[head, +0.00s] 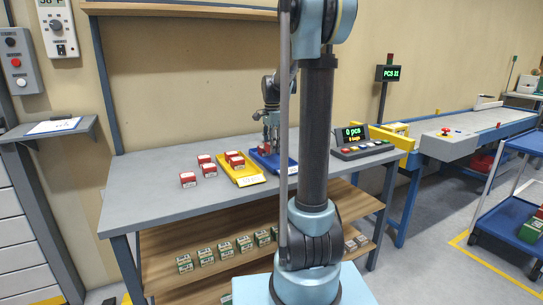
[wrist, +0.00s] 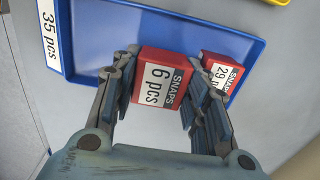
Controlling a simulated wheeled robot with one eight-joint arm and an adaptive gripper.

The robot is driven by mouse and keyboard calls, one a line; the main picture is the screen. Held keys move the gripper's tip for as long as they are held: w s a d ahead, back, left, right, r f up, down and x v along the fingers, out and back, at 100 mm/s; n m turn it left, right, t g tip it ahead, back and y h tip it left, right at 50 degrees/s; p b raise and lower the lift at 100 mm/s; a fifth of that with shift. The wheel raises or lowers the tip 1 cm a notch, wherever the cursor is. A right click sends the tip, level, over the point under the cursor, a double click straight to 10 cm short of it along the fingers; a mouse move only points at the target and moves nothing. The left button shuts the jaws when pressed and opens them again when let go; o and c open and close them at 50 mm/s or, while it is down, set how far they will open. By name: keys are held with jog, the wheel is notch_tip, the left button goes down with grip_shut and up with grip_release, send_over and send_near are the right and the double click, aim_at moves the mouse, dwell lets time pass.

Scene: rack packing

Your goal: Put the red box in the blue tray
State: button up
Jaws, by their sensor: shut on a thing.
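My gripper (wrist: 163,88) is shut on a red box (wrist: 161,77) marked "SNAPS 6 pcs", with a finger on each side. The blue tray (wrist: 165,22) with a "35 pcs" label lies behind the held box in the wrist view. The box overlaps the tray's edge there; I cannot tell its height above the tray. In the head view my gripper (head: 271,146) is over the blue tray (head: 283,168), partly hidden by my arm.
A yellow tray (head: 250,181) with red boxes stands left of the blue tray. Loose red boxes, one at the front (head: 188,180), lie left of it on the grey bench (head: 140,195). A counter display (head: 352,134) is at right. Green boxes (head: 205,257) line the lower shelf.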

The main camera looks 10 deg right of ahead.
jog(key=shift+f, duration=1.95)
jog(key=o, duration=0.8)
jog(key=shift+o, duration=0.2)
